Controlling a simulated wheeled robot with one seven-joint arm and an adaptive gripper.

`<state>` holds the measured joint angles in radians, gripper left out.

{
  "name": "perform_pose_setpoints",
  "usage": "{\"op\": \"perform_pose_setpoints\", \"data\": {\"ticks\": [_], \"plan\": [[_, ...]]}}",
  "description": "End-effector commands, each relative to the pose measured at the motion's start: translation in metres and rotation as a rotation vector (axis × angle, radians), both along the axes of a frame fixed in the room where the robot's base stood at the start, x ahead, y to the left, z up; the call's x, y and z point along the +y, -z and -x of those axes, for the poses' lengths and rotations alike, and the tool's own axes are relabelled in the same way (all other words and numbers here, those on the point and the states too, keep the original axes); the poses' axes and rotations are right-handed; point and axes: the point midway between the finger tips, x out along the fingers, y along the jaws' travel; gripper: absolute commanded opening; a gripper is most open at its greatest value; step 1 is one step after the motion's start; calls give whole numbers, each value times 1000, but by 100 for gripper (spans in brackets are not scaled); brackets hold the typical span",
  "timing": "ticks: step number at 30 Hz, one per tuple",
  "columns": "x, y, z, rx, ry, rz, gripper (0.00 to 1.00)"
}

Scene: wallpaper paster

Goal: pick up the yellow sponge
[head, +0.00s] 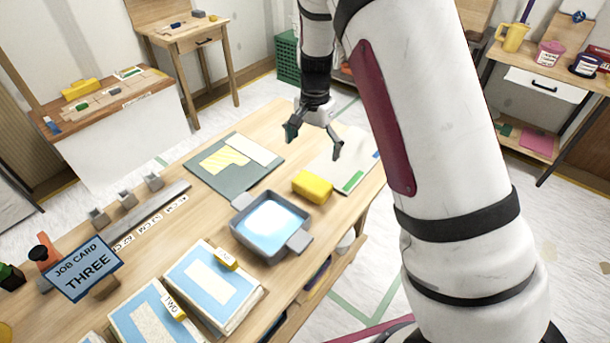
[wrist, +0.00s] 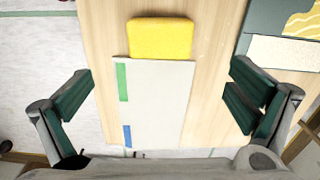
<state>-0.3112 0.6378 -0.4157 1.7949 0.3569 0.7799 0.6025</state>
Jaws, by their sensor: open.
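The yellow sponge (head: 312,187) lies on the wooden table near its right edge, beside the grey tray. In the wrist view the sponge (wrist: 160,39) lies at the top, touching or just overlapping the end of a pale sheet (wrist: 160,100) with green and blue marks. My gripper (head: 313,148) is open and empty above the table, behind the sponge in the head view. In the wrist view its two green-padded fingers (wrist: 158,97) are spread wide on either side of the sheet, and the sponge is beyond them.
A grey tray (head: 238,246) holding pale blue liquid stands close to the sponge. A dark green mat (head: 205,178) with patterned paper lies to the left.

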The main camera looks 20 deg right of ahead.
Motion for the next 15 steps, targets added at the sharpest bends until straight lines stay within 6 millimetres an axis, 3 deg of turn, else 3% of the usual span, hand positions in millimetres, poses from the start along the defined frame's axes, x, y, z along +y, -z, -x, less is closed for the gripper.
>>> {"op": "perform_pose_setpoints", "data": {"ticks": [5,15], "plan": [[-1,19,-2,6,9,6,100],[-1,78,-1,6,8,6,100]]}}
